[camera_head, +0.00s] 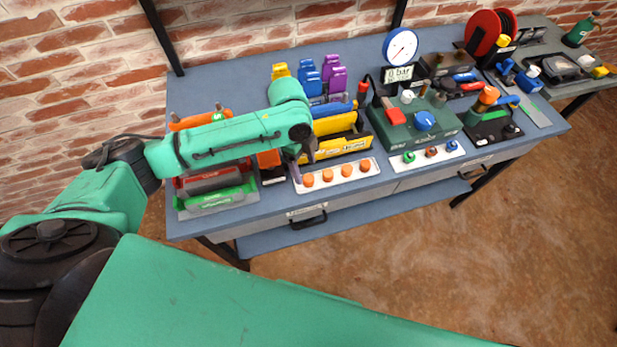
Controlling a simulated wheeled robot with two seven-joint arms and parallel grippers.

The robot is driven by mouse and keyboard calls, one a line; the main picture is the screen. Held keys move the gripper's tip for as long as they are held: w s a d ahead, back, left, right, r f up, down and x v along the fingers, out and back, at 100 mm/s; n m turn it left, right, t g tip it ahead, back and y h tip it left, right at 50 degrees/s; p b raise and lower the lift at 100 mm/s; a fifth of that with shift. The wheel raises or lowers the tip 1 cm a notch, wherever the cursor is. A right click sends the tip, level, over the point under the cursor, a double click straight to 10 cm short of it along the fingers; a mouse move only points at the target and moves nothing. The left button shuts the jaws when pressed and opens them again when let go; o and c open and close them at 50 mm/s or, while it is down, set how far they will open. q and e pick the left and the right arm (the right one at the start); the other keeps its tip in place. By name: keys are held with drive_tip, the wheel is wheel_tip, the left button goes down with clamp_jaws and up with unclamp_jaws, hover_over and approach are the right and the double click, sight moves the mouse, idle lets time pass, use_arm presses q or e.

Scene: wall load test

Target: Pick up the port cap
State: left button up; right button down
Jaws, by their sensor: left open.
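Small caps stand on two white strips at the table's front edge. The left strip (357,172) carries several orange caps (327,175). The right strip (420,161) carries a green cap (408,157), a brown cap (431,152) and a blue cap (452,146). I cannot tell which is the port cap. My left gripper (303,157) is open, just behind and above the left end of the orange-cap strip, apart from the caps as far as I can see. Its fingers are small and partly hidden by the arm. My right gripper is not in view.
Yellow blocks (340,146) stand right of my left gripper; red and green trays (217,199) lie to its left. A green box with a blue knob (424,120) and a round gauge (400,46) stand further right. A brick wall is behind the blue table (225,82).

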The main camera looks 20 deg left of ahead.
sight(309, 178)
use_arm(q)
drive_tip(key=f, duration=0.1)
drive_tip(key=f+p, duration=0.1)
drive_tip(key=f, duration=0.3)
drive_tip(key=shift+w+d, duration=0.35)
drive_tip(key=shift+s+f, duration=0.1)
drive_tip(key=shift+f, duration=0.15)
drive_tip(key=shift+s, duration=0.1)
drive_tip(key=c, duration=0.4)
clamp_jaws()
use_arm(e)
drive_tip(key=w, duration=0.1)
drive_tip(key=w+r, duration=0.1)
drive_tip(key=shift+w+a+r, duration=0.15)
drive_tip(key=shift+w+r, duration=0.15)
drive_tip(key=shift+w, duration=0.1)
